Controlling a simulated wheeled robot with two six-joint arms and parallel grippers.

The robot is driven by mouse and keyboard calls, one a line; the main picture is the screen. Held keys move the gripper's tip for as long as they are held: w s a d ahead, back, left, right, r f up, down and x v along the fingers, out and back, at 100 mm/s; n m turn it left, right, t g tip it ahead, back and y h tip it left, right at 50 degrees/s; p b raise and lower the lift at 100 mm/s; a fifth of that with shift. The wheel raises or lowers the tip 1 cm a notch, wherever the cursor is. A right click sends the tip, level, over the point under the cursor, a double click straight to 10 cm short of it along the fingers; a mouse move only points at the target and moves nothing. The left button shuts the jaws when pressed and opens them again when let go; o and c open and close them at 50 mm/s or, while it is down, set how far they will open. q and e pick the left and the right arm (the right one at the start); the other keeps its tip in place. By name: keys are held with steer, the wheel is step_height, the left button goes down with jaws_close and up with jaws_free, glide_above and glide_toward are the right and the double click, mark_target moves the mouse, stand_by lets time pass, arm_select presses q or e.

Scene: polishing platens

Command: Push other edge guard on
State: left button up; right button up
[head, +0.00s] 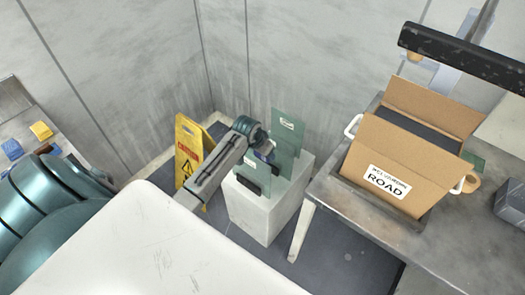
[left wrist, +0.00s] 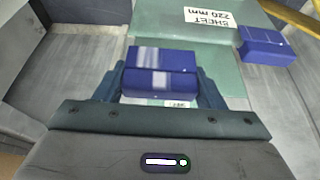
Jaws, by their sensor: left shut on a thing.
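Two green translucent sheets stand upright on a pale block (head: 263,222) in the head view: a rear sheet (head: 289,122) with a white label, and a front sheet (head: 240,207). My left gripper (left wrist: 158,85) is shut on a blue edge guard (left wrist: 160,60), which shows as two blue bands between the fingers. In the head view the left gripper (head: 264,150) is at the sheets. The wrist view shows a green sheet (left wrist: 175,22) labelled "SHEET 220 mm" beyond the held guard. Another blue guard (left wrist: 265,42) sits at its right side. I cannot tell whether the held guard touches a sheet.
A yellow caution sign (head: 187,150) stands left of the block. A bench with yellow (head: 41,130) and blue (head: 12,149) pieces is at far left.

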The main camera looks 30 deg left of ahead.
mark_target(262, 163)
arm_select(q)
steer(key=shift+f, duration=0.1)
stand_by(0.5)
steer(key=shift+f+b, duration=0.3)
steer(key=shift+f, duration=0.55)
steer(key=shift+f, duration=0.4)
stand_by(0.6)
steer(key=shift+f, duration=0.65)
stand_by(1.2)
steer(key=o, duration=1)
steer(key=shift+s, duration=0.1)
steer(key=shift+o, duration=0.2)
steer(key=b+v, duration=0.1)
steer(key=v, duration=1)
steer(key=shift+b, duration=0.4)
steer(key=shift+f, duration=0.1)
